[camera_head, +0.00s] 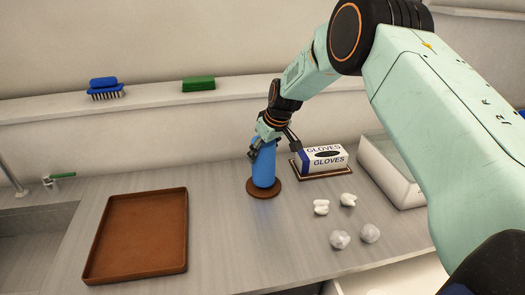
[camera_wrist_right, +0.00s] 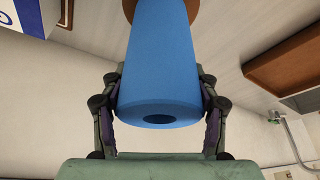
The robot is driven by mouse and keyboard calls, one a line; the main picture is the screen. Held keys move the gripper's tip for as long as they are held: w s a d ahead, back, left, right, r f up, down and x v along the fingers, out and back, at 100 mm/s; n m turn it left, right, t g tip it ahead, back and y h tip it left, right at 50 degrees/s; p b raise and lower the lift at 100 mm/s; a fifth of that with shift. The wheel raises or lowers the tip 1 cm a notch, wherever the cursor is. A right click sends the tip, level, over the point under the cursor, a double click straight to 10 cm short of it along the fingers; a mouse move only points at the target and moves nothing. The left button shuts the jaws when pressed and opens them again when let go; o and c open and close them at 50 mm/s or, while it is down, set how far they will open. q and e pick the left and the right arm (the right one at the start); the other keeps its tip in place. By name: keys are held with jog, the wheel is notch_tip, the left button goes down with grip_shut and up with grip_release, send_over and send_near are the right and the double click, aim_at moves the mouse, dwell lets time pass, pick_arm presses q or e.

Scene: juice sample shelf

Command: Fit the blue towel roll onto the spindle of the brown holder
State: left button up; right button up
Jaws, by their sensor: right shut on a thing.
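The blue towel roll (camera_head: 264,166) stands upright at the round brown base of the holder (camera_head: 264,190) on the counter. My right gripper (camera_head: 263,140) is shut on the upper part of the roll from above. In the right wrist view the roll (camera_wrist_right: 160,65) sits between the two fingers of my right gripper (camera_wrist_right: 160,100), with its open core hole facing the camera. The brown base (camera_wrist_right: 186,10) shows at the roll's far end. The spindle is hidden, and I cannot tell whether the roll rests fully on the base. My left gripper is not in view.
A brown tray (camera_head: 186,230) lies to the left. A glove box (camera_head: 322,158) stands close to the right of the holder, with a white bin (camera_head: 395,172) beyond it. Several crumpled white pieces (camera_head: 340,239) lie front right.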

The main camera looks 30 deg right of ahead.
jog(key=shift+f+b, duration=0.45)
jog(key=shift+f, duration=0.15)
dwell(0.5)
jog(key=o, duration=1.4)
jog(key=v, duration=1.2)
